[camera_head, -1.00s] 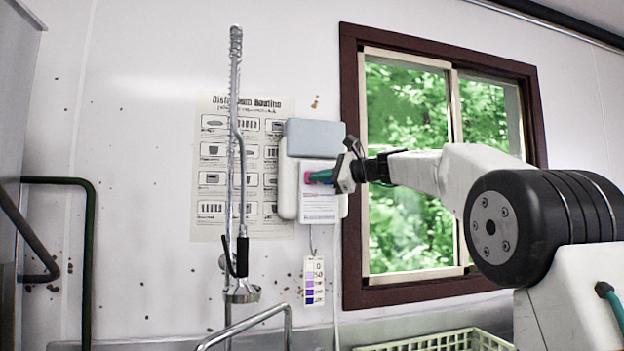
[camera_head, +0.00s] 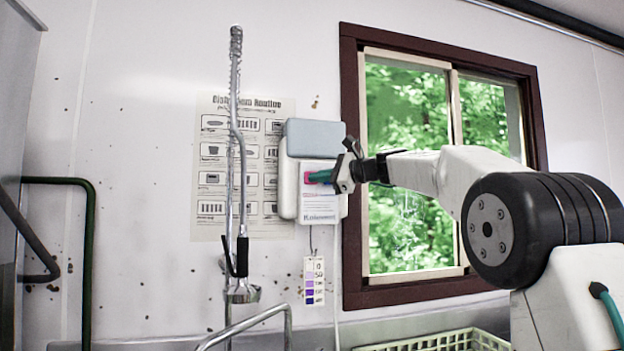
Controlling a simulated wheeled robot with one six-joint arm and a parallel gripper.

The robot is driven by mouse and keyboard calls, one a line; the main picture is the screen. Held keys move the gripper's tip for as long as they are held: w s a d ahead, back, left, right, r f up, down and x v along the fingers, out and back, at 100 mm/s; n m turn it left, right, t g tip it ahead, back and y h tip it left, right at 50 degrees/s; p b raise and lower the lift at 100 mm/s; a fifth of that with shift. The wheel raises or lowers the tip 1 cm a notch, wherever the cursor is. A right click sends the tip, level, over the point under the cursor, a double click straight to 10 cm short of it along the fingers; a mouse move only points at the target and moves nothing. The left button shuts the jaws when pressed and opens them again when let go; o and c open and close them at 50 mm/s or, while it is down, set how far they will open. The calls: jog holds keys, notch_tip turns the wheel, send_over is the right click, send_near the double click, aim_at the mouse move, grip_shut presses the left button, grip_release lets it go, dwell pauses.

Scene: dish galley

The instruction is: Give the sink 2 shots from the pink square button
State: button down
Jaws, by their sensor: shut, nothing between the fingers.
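The white wall dispenser (camera_head: 322,205) with a grey-blue top hangs between the poster and the window. The sink basin is hidden below the picture; only the metal back edge (camera_head: 380,327) shows.
A tall metal spray tap (camera_head: 242,200) stands left of the dispenser, with a bent metal pipe (camera_head: 250,325) below it. A colour strip card (camera_head: 314,281) hangs under the dispenser. A pale green rack (camera_head: 440,342) is at the bottom. The window (camera_head: 405,230) lies behind my arm.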

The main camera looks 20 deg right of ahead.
jog(key=shift+s+f, duration=0.1)
jog(key=shift+s, duration=0.95)
jog(key=shift+w, duration=0.1)
jog(key=shift+w, duration=0.3)
jog(key=shift+w, duration=0.8)
dwell(0.6)
jog(key=shift+s, duration=1.2)
jog(key=s, duration=0.5)
